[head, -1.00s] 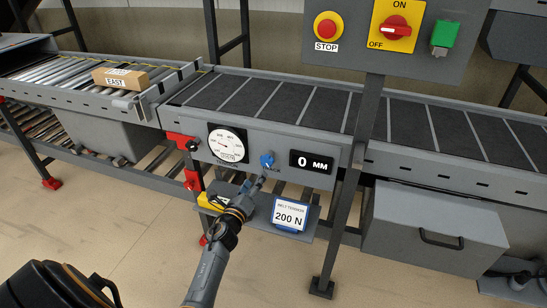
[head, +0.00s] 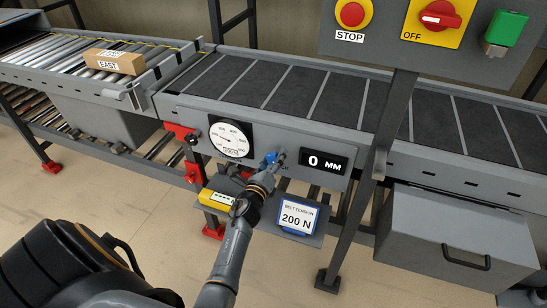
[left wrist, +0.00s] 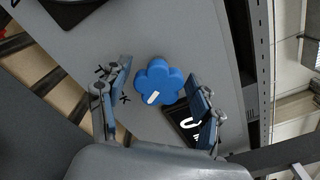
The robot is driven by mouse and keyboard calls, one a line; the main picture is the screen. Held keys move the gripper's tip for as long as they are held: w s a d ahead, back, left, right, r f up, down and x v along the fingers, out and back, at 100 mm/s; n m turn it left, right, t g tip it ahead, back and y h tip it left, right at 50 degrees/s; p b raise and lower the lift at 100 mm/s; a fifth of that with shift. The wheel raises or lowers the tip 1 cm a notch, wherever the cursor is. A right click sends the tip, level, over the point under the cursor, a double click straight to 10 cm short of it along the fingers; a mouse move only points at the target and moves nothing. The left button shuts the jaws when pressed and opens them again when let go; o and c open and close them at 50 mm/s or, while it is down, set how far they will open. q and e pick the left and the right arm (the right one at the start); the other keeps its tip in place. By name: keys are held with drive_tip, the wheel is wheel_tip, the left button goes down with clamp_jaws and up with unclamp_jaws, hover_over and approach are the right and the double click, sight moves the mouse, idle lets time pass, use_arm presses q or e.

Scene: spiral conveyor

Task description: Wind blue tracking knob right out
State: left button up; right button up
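The blue tracking knob (head: 269,158) is on the grey side panel of the conveyor, between the round dial (head: 231,140) and the display reading 0 MM (head: 325,162). In the left wrist view the knob (left wrist: 160,82) is a lobed blue shape with a white mark pointing down and left. My left gripper (head: 274,167) is right in front of the knob and partly covers it. In the left wrist view its fingers (left wrist: 161,88) are spread on either side of the knob, with gaps visible. Whether the fingertips reach its depth is unclear. My right gripper is not in view.
A 200 N belt tension card (head: 297,217) and a yellow object (head: 216,198) sit on a shelf below the panel. A post (head: 385,170) carries the switch box (head: 385,45) to the right. A box labelled EAST (head: 115,61) lies on the rollers.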

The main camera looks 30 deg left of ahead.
use_arm(q)
drive_tip(key=c, duration=1.1)
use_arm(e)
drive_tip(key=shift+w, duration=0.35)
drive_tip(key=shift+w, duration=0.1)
